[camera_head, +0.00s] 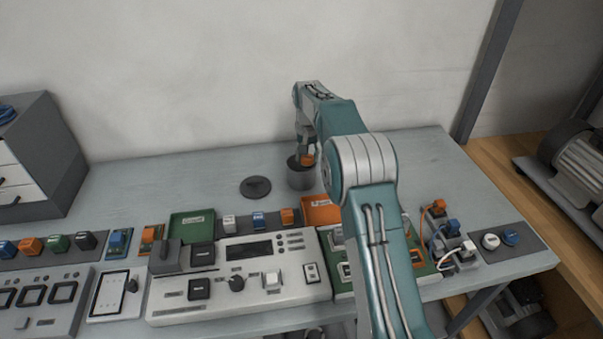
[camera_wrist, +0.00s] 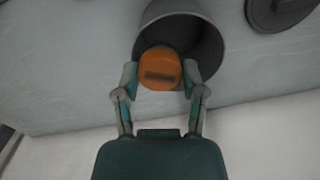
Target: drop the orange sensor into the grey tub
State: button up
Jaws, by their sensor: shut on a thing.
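The orange sensor (camera_wrist: 160,68) is held between the two fingers of my gripper (camera_wrist: 160,82) in the wrist view. It is a small rounded block with a dark slot-like mark on its face. The grey tub (camera_wrist: 205,50) is a round open pot, and the sensor overlaps its mouth in the wrist view. In the head view my gripper (camera_head: 306,152) points down over the tub (camera_head: 301,179), with the orange sensor (camera_head: 307,159) at the rim's height or just above. I cannot tell whether the sensor touches the rim.
A dark round lid (camera_head: 256,187) lies left of the tub; it also shows in the wrist view (camera_wrist: 284,10). A green tray (camera_head: 192,225) and an orange tray (camera_head: 321,211) stand nearer, with control panels in front. The table behind the tub is clear up to the wall.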

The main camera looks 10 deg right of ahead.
jog(key=o, duration=1.1)
jog(key=shift+w+r, duration=0.1)
jog(key=shift+r, duration=5.85)
